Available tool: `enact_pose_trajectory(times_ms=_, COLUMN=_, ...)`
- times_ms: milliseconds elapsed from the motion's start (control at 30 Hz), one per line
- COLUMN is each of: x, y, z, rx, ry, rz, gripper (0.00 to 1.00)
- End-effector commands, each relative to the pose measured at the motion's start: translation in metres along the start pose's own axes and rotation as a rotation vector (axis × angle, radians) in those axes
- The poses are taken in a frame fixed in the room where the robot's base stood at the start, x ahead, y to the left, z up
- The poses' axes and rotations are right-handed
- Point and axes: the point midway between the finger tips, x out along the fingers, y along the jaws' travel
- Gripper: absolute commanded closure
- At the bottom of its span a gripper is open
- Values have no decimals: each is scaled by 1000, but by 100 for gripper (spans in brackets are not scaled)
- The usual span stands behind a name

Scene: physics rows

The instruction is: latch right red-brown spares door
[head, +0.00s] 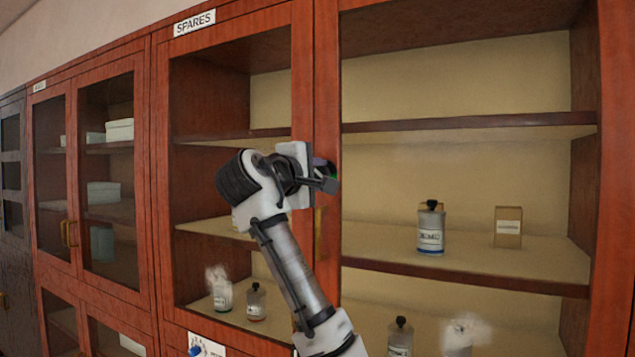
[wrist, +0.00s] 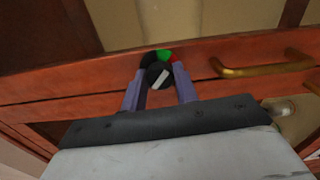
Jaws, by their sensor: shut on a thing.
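The right red-brown spares door (head: 327,80) stands in its frame, its edge looking flush with the left door (head: 303,60). On its stile in the wrist view is a round dark latch knob (wrist: 158,71) with a slanted white bar. A green patch (wrist: 164,55) and a red patch show behind the knob's edge. My gripper (head: 330,178) is at the stile in the head view and hides most of the knob there. In the wrist view my gripper (wrist: 159,88) has its two purple fingers shut on the knob, one on each side.
A brass handle (wrist: 262,66) is on the same stile, right of the knob in the wrist view. Shelves behind the doors hold a labelled jar (head: 431,232), a small box (head: 508,227) and several bottles. Another red-brown cabinet (head: 73,190) stands to the left.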

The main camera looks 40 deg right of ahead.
Motion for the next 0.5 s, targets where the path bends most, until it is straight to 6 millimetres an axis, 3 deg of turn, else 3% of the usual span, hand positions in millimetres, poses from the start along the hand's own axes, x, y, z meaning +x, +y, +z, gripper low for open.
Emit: enact_pose_trajectory(times_ms=500, x=0, y=-3, z=-1, rx=489, ry=1, rz=-5, gripper=93)
